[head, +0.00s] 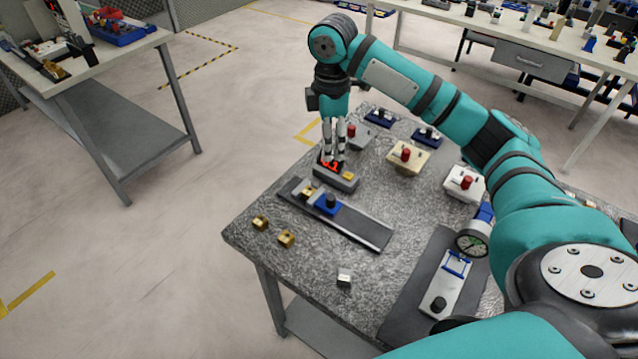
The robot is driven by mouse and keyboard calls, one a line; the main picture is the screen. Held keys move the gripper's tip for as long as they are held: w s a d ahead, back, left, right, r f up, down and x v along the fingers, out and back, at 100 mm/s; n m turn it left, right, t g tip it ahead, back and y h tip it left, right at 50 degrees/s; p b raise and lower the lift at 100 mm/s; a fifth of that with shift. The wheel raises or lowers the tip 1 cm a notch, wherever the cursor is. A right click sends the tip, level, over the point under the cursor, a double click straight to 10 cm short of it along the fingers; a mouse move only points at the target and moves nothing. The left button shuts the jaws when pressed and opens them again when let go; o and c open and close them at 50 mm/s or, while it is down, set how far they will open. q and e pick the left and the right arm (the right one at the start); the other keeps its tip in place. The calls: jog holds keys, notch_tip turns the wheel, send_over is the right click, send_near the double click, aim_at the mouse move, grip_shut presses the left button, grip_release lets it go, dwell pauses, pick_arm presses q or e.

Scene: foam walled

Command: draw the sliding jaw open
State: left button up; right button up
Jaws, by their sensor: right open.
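A dark flat rail (362,228) lies on the near left part of the speckled table. On it sits a blue block with a black knob (328,204), which looks like the sliding jaw. A small brass block (307,192) is just left of it, and I cannot tell whether they touch. My right gripper (334,157) points down, open, behind the rail and over a grey box with a red digital display (336,180). Its fingers partly cover that box, and I cannot tell whether they touch it. My left gripper is out of view.
Two brass blocks (286,238) and a small metal block (344,277) lie near the table's (305,262) front edge. Fixtures with red knobs (408,157) stand behind. A dark mat (402,312) at right holds a grey plate with a black knob (440,296).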

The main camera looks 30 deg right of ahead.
jog(key=s+f, duration=0.2)
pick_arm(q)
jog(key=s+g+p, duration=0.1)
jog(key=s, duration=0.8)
pick_arm(e)
send_over(331, 197)
notch_tip(331, 197, down, 5)
jog(key=shift+s+f, duration=0.1)
notch_tip(331, 197, down, 8)
jog(key=shift+r+p, duration=0.1)
jog(key=shift+p, duration=0.5)
jog(key=shift+f, duration=0.75)
jog(key=c, duration=0.3)
grip_shut()
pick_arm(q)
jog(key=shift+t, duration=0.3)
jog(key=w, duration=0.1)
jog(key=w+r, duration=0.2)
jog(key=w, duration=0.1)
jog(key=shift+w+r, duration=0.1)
